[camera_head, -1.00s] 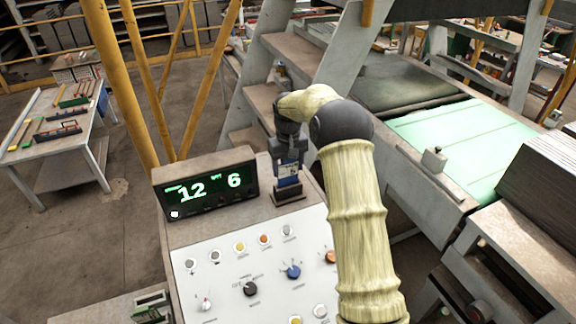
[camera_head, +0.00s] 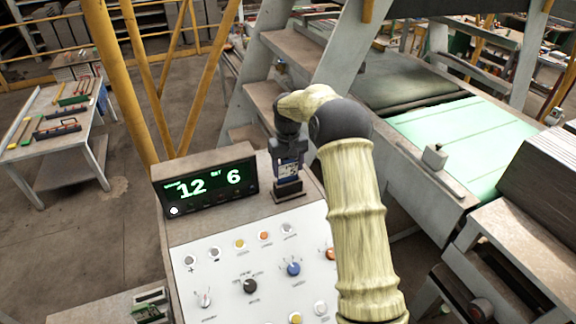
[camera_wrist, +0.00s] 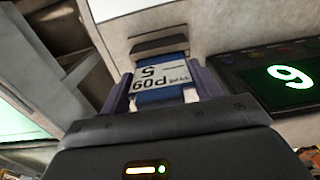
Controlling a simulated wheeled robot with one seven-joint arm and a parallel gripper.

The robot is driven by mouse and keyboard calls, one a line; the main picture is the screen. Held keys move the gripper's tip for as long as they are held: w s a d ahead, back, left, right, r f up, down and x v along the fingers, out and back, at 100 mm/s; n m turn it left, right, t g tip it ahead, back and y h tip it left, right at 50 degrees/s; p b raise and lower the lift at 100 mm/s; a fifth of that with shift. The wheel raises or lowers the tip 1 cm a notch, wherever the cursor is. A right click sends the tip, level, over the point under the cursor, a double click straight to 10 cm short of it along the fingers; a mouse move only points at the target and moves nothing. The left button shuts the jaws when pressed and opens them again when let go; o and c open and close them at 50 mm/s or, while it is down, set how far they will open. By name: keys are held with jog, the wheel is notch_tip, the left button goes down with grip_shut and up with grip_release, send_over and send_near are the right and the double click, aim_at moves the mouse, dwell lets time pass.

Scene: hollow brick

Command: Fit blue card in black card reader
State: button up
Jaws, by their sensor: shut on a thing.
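The blue card (camera_head: 288,171) with a white printed label is upright in my gripper (camera_head: 289,157), which is shut on it above the console. The black card reader (camera_head: 289,193) stands on the console top directly under the card. In the wrist view the reader (camera_wrist: 159,44) is at the card's far end. The card's lower edge meets the reader's top; whether it is inside the slot, and how deep, I cannot tell.
A black display box (camera_head: 205,187) with green digits stands left of the reader. A white sloping panel (camera_head: 250,275) with knobs and buttons is in front. A grey stair (camera_head: 285,60) rises behind, and a green-topped conveyor (camera_head: 465,140) is at right.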

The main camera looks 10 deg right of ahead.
jog(key=shift+f+b, duration=0.5)
jog(key=shift+f, duration=0.35)
dwell(0.3)
jog(key=o, duration=1.1)
jog(key=shift+r+b, duration=0.45)
jog(key=shift+r, duration=0.25)
notch_tip(320, 180, up, 16)
jog(key=b, duration=0.2)
jog(key=shift+b, duration=0.4)
jog(key=shift+f, duration=0.1)
